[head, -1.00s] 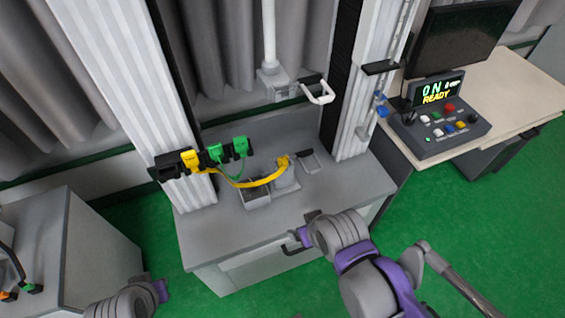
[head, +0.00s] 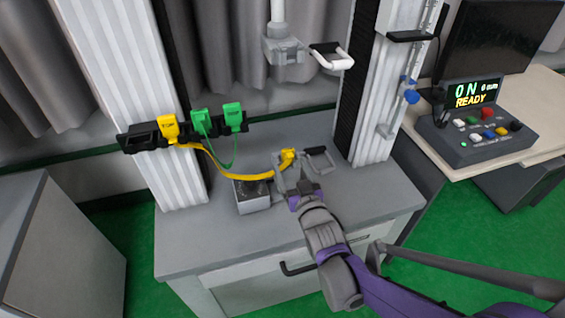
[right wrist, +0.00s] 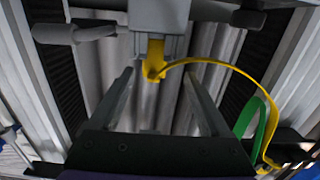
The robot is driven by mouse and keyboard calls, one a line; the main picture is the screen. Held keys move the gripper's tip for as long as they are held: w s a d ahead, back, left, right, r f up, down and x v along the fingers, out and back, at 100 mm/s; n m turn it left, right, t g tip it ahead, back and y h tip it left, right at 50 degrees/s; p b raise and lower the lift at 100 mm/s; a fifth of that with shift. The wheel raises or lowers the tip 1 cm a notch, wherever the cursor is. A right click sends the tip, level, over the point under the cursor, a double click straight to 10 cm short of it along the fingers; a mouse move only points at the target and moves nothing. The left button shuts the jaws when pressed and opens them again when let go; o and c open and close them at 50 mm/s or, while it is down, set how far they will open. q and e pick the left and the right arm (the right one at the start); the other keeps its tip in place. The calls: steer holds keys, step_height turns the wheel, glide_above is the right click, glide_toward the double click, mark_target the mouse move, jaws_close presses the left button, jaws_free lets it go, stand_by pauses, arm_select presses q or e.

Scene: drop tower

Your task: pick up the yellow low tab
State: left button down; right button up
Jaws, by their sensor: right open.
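The yellow low tab (head: 288,156) shows in the head view at the end of a yellow strap (head: 232,174), above the grey bench. In the right wrist view the yellow tab (right wrist: 155,60) hangs at the underside of a grey block (right wrist: 158,15), with the strap curving off to the right. My right gripper (head: 290,176) is at the tab in the head view. In the right wrist view my right gripper (right wrist: 160,80) is open, its two fingers apart with the tab between their tips in the picture. I cannot tell whether they touch it. My left gripper is out of view.
A black rack (head: 140,137) at left carries a yellow connector (head: 168,128) and two green ones. A grey handle (head: 318,156) is right of the tab, and a white handle (head: 335,60) hangs above. A control box (head: 480,130) stands at right. The bench's left front (head: 195,245) is clear.

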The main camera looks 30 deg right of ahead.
mark_target(286, 157)
steer(key=x, duration=0.3)
steer(key=shift+w+d, duration=0.1)
steer(key=shift+w, duration=0.2)
steer(key=shift+d+r+b+x, duration=0.1)
steer(key=shift+b+x, duration=0.1)
steer(key=shift+x, duration=0.7)
steer(key=shift+d+r+b+x, duration=0.1)
steer(key=shift+b+x, duration=0.1)
steer(key=shift+x, duration=0.7)
steer(key=shift+d+r+b+x, duration=0.1)
steer(key=shift+d+b+x, duration=0.1)
steer(key=shift+x, duration=0.7)
steer(key=shift+s, duration=0.1)
jaws_close()
